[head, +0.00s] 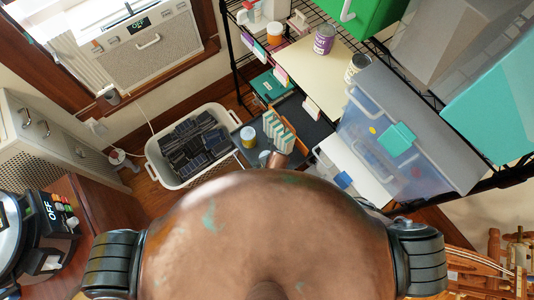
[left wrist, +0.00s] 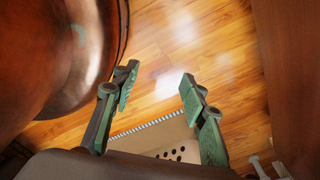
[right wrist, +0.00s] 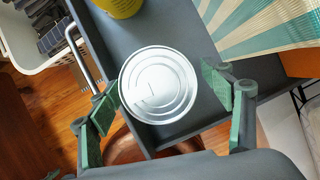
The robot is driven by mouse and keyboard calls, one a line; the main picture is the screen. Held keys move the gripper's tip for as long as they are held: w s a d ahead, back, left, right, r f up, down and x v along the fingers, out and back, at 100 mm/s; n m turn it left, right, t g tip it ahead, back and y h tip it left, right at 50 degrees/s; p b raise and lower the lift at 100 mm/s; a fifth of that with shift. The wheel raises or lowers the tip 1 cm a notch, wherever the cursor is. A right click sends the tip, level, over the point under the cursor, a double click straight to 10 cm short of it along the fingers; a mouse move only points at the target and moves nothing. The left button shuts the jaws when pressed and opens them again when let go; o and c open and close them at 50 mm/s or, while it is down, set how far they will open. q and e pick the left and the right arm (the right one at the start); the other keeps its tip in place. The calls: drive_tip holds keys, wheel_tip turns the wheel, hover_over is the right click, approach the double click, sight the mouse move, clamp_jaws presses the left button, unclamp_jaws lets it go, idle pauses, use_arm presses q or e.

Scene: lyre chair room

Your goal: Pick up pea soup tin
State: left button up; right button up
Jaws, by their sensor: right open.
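A tin with a bare silver lid (right wrist: 158,88) stands upright on a dark grey tray in the right wrist view. Its label is hidden, so I cannot tell whether it is the pea soup tin. My right gripper (right wrist: 160,92) is open, with one finger on each side of this tin; contact cannot be told. A yellow tin (right wrist: 118,6) stands just beyond it. My left gripper (left wrist: 160,80) is open and empty above the wooden floor.
A striped box (right wrist: 265,25) lies close on the right of the tin. The dark tray (head: 316,128) has a metal handle (right wrist: 84,55). A white basket (head: 160,165) of dark packs stands left of it. Shelves hold a purple-labelled tin (head: 324,42), another tin (head: 357,68) and a clear bin (head: 355,125).

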drive_tip(key=shift+r, duration=0.1)
drive_tip(key=c, duration=0.6)
use_arm(q)
drive_tip(key=shift+w, duration=0.55)
use_arm(e)
drive_tip(key=c, duration=1.1)
